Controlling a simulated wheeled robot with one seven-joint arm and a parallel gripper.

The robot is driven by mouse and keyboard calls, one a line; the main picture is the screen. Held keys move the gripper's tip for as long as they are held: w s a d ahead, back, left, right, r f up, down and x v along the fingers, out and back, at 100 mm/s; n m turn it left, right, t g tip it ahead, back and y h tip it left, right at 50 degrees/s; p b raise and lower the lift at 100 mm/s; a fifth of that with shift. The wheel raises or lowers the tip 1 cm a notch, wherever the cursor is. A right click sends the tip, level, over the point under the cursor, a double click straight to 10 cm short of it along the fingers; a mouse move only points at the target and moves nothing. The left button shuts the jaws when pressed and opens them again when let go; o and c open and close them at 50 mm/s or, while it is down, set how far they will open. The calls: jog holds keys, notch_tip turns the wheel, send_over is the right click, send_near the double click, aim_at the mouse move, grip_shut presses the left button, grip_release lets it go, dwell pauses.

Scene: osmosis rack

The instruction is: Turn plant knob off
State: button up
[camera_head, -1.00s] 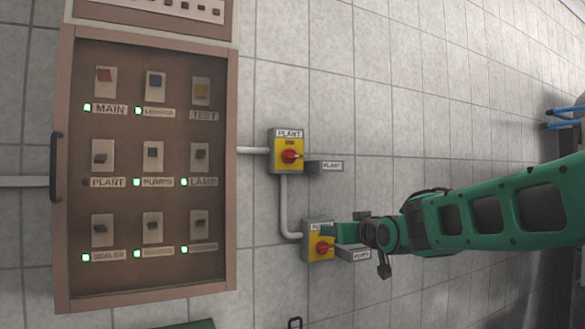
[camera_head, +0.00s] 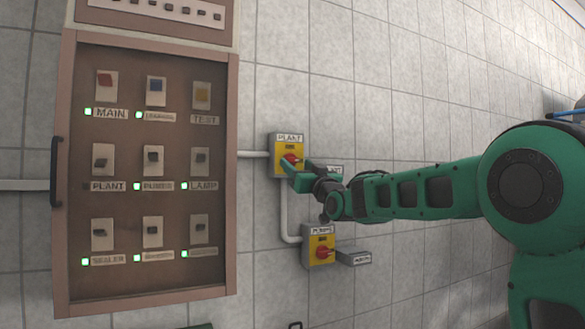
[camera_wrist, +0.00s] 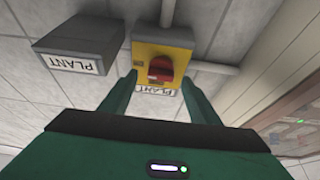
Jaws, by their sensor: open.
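The plant knob (camera_head: 291,159) is red and sits on a yellow plate of a grey box labelled PLANT (camera_head: 289,138), mounted on the tiled wall. My gripper (camera_head: 294,168) is at the knob's lower side in the head view and partly covers it. In the wrist view the red knob (camera_wrist: 161,70) lies between and beyond the two green fingers of my gripper (camera_wrist: 158,85). The fingers are open, one on each side of the knob, with nothing held. I cannot tell whether they touch the yellow box.
A second yellow switch box (camera_head: 319,246) with a red knob is below. A grey PLANT tag block (camera_wrist: 80,45) juts out beside the plant switch. A glazed panel (camera_head: 150,180) with labelled switches and green lights stands at left. Conduit (camera_head: 284,205) joins the boxes.

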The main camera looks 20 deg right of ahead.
aim_at(293, 161)
jog(key=shift+x, duration=1.6)
jog(key=c, duration=1.1)
jog(key=shift+o, duration=0.2)
